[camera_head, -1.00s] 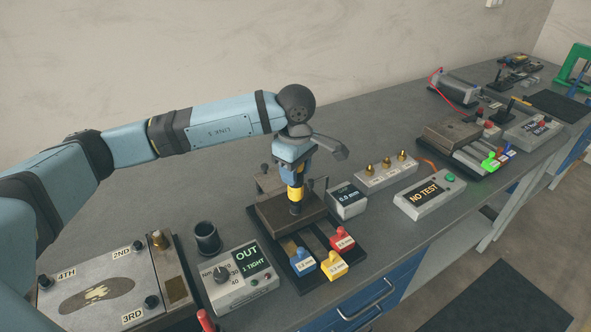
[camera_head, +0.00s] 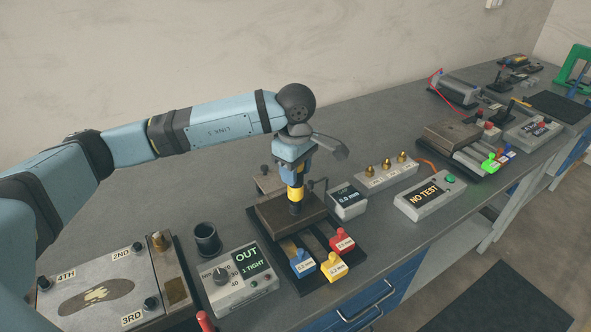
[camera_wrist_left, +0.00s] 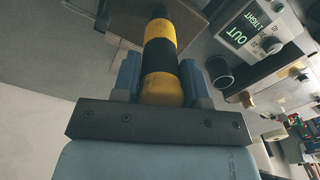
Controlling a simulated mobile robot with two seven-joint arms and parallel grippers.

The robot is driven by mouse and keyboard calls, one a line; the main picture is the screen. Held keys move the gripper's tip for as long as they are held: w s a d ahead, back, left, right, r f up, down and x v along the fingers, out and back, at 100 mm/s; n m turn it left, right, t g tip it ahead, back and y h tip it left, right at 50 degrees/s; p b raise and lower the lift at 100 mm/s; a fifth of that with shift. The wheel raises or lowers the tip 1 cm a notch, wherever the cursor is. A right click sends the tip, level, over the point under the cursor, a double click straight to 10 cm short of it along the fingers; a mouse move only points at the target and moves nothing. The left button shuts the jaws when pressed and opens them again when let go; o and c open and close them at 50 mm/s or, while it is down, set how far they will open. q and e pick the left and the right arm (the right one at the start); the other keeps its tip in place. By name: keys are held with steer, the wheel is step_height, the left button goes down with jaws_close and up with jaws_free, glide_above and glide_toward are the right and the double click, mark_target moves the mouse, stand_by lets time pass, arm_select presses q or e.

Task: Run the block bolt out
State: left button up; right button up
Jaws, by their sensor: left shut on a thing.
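My left gripper (camera_head: 294,178) is shut on a black and yellow driver tool (camera_head: 296,196), which stands upright with its lower end at the top of a brown block (camera_head: 275,215). The driver also fills the middle of the left wrist view (camera_wrist_left: 162,60), between the two fingers (camera_wrist_left: 165,85). The bolt under the driver is hidden. A grey control box (camera_head: 240,283) with a dial has a display reading "OUT" and "1 TIGHT". My right gripper is not in view.
Blue (camera_head: 302,263), yellow (camera_head: 334,266) and red (camera_head: 342,241) tabs stand in front of the block. A small gauge box (camera_head: 348,200) reads about 0.0 mm. A dark cup (camera_head: 206,239) stands left. A "NO TEST" box (camera_head: 430,196) lies right.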

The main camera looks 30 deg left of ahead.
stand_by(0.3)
arm_select(q)
steer(key=shift+r+p, duration=1.2)
steer(key=shift+r, duration=1.6)
steer(key=shift+a, duration=0.1)
